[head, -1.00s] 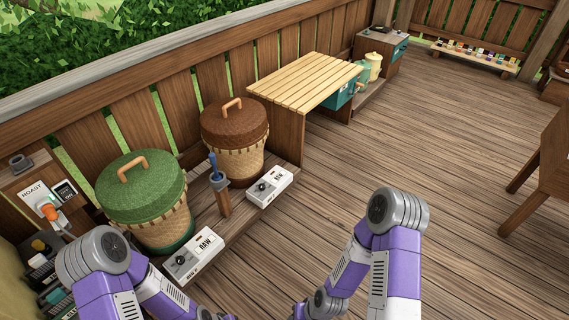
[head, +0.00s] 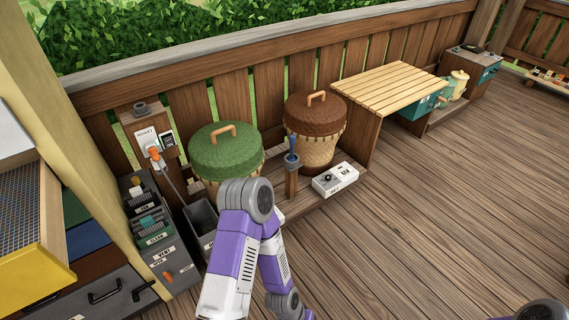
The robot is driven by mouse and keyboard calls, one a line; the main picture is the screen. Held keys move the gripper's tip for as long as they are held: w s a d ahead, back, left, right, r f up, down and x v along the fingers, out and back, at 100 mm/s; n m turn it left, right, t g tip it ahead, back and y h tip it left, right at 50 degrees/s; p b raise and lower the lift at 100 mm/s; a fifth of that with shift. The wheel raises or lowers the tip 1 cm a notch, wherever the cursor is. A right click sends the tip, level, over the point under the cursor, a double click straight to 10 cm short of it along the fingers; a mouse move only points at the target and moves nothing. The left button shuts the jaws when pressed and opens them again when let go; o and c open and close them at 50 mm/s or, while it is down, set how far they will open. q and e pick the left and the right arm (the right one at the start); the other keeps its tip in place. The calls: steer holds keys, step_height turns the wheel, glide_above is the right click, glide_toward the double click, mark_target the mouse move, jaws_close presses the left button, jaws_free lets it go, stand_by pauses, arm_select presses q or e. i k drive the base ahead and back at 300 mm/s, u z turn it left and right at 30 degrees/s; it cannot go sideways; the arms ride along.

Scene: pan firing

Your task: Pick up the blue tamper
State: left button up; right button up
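The blue tamper (head: 291,146) stands upright on top of a wooden post (head: 291,182) in the head view. The post is on the low wooden shelf, in front of and between the green-lidded basket (head: 226,150) and the brown-lidded basket (head: 315,122). My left arm is bent at the lower middle, below and to the left of the tamper, and hides part of the green-lidded basket. Its gripper is outside the picture. Only a small piece of my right arm shows at the bottom right edge, and its gripper is also outside the picture.
A white box with a dial (head: 335,180) sits right of the post. A slatted table (head: 390,88) stands farther right. At left are a roast panel (head: 148,138), labelled bins (head: 150,225) and a yellow drawer (head: 40,285). The deck at right is clear.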

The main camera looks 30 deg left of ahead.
mark_target(293, 138)
steer(key=k, duration=0.65)
steer(key=u, duration=0.8)
steer(key=i, duration=1.15)
steer(key=z, duration=0.55)
steer(key=i, duration=1)
steer(key=u, duration=0.85)
steer(key=i, duration=0.75)
steer(key=u, duration=0.8)
